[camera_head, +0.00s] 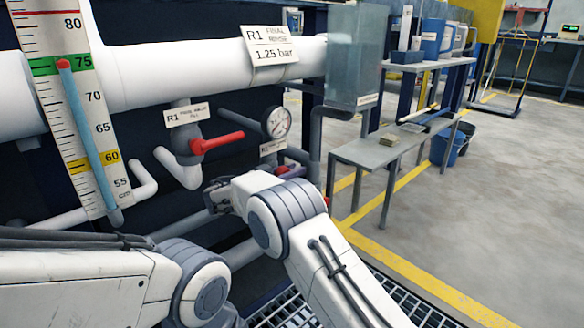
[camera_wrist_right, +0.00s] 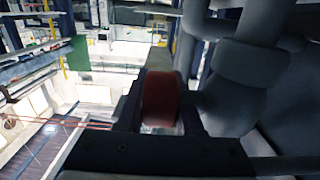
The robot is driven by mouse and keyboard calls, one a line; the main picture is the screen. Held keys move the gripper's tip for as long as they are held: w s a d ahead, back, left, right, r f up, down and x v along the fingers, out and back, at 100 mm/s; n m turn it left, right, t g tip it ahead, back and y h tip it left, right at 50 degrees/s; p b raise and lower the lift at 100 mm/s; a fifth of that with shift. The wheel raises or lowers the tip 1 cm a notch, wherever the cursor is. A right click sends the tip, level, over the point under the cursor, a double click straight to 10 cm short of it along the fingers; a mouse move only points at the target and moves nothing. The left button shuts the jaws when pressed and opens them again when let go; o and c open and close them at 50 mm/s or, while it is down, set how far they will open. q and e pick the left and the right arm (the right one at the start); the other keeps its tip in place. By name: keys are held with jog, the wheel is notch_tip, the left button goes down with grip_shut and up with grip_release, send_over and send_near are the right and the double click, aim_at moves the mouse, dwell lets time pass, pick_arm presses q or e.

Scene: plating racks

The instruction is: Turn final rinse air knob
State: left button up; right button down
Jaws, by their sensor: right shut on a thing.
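In the right wrist view a red knob (camera_wrist_right: 160,101) sits between the two dark fingers of my right gripper (camera_wrist_right: 160,92), which is shut on it. In the head view my right arm reaches to the pipework below the pressure gauge (camera_head: 277,122). Its white joints cover most of the grip, and the fingertips cannot be made out there. A small red part (camera_head: 291,172) shows just behind the arm, below a partly hidden R1 tag (camera_head: 272,147). My left arm shows at the lower left; its gripper is not in view.
A red valve lever (camera_head: 217,142) stands close above and left of my right arm. A white pipe (camera_head: 215,72) bears the "R1 Final Rinse" sign (camera_head: 269,45) reading 1.25 bar. A level scale (camera_head: 80,120) stands at left. A grey bench (camera_head: 385,150) and open floor lie at right.

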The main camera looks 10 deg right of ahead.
jog(key=shift+a+f+g+y, duration=0.1)
jog(key=shift+f+g+y, duration=0.15)
jog(key=shift+g+y, duration=0.45)
jog(key=shift+p, duration=0.3)
jog(key=c, duration=0.8)
grip_release()
jog(key=shift+f, duration=0.1)
jog(key=shift+c, duration=0.2)
jog(key=s+d+r+p, duration=0.6)
jog(key=d+r, duration=0.3)
jog(key=r, duration=0.2)
jog(key=shift+s+d+p, duration=0.25)
jog(key=shift+s+p, duration=0.15)
jog(key=shift+p, duration=0.5)
